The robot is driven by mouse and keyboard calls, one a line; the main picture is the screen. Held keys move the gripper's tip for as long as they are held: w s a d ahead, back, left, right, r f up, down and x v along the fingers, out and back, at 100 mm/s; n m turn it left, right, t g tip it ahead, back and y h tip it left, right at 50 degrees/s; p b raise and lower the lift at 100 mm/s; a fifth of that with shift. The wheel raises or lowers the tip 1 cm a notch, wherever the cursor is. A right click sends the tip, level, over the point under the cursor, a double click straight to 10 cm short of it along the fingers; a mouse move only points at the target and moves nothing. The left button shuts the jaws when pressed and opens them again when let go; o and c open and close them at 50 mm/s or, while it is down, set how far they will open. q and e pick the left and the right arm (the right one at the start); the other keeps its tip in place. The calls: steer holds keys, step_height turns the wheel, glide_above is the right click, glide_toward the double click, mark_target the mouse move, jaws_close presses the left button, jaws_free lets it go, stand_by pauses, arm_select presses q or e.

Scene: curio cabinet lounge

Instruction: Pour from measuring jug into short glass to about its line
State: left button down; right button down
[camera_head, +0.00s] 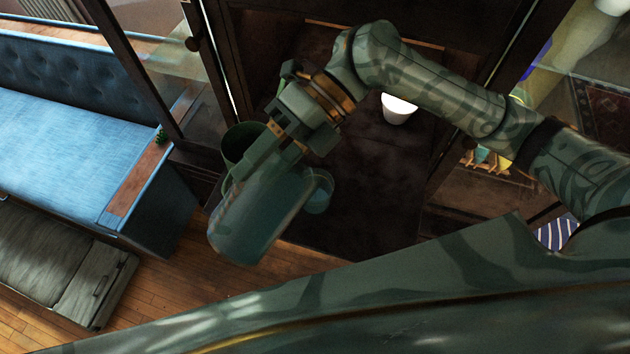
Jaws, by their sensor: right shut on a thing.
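The measuring jug (258,218) is a large translucent vessel with bluish contents, in the middle left of the head view. My right gripper (275,160) reaches down from the upper right and is shut on it. The jug looks held up near the camera and appears slanted toward the lower left. The short glass (321,193) is a small clear bluish vessel just right of the jug, partly hidden by it. Its line and its fill level cannot be made out. No stream of liquid shows. My left gripper is not in view.
A dark green round container (238,141) stands behind the jug, partly covered by it and the gripper. A white cup (397,112) stands farther back on the dark cabinet surface (375,190). That surface is bare right of the glass. A blue bench (65,150) is at left.

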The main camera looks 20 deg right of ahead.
steer(key=shift+w+d+r+y+b, duration=0.1)
steer(key=shift+d+r+y+b, duration=0.15)
steer(key=shift+b, duration=0.45)
stand_by(0.7)
steer(key=shift+w+d+b, duration=0.1)
steer(key=shift+b, duration=0.25)
steer(key=shift+r+y, duration=0.1)
steer(key=shift+y, duration=0.15)
stand_by(0.7)
steer(key=shift+w+d+g+b, duration=0.1)
steer(key=shift+d+g+b, duration=0.15)
steer(key=shift+b, duration=0.3)
steer(key=shift+w+d+r+g+y+b, duration=0.4)
steer(key=shift+y+b, duration=0.2)
steer(key=shift+b, duration=0.85)
stand_by(1.1)
steer(key=shift+s, duration=0.1)
stand_by(0.8)
steer(key=shift+s+a+f+t+h+p, duration=0.25)
steer(key=shift+s+a+t+h+p, duration=0.1)
steer(key=shift+a+h+p, duration=0.15)
steer(key=shift+s+a+f+t+h+p, duration=0.2)
steer(key=shift+s+a+f+h+p, duration=0.1)
steer(key=shift+a+h+p, duration=0.15)
steer(key=shift+a+f, duration=0.2)
steer(key=shift+f, duration=0.05)
steer(key=shift+s, duration=0.1)
